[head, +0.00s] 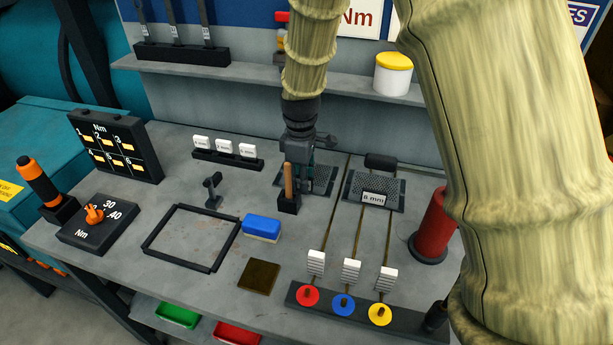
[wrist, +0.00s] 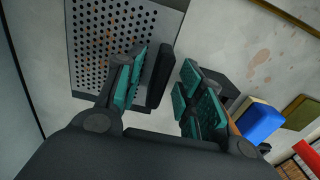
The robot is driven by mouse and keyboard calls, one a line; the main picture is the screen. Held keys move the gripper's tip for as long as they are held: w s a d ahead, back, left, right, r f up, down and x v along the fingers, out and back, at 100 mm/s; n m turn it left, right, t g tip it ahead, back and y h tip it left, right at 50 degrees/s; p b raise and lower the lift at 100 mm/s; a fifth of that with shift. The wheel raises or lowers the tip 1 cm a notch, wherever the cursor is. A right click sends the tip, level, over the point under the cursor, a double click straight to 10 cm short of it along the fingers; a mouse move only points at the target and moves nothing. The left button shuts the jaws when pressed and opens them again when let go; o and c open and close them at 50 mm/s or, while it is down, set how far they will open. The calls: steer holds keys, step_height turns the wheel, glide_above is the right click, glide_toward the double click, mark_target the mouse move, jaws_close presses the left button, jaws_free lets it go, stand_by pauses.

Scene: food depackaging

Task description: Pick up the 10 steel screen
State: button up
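A grey perforated steel screen (head: 319,180) lies on the bench beneath my gripper, partly hidden by it; no size label on it is readable. It fills the upper left of the wrist view (wrist: 92,50). Its black handle (wrist: 160,76) stands between my fingers, closer to the left one. My gripper (wrist: 166,72) is open, with teal pads on both sides of the handle; it points down in the head view (head: 302,160). I cannot tell whether a pad touches the handle. A second screen (head: 391,195) with a black handle and an "8 mm" label lies to the right.
A wooden-handled tool (head: 289,180) in a black holder stands close beside my gripper. A blue sponge (head: 262,226), a black square frame (head: 150,234) and a brown plate (head: 260,276) lie nearer. A red cylinder (head: 436,222) stands right. A shelf (head: 260,78) runs behind.

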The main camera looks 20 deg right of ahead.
jaws_close()
steer(key=shift+r, duration=0.1)
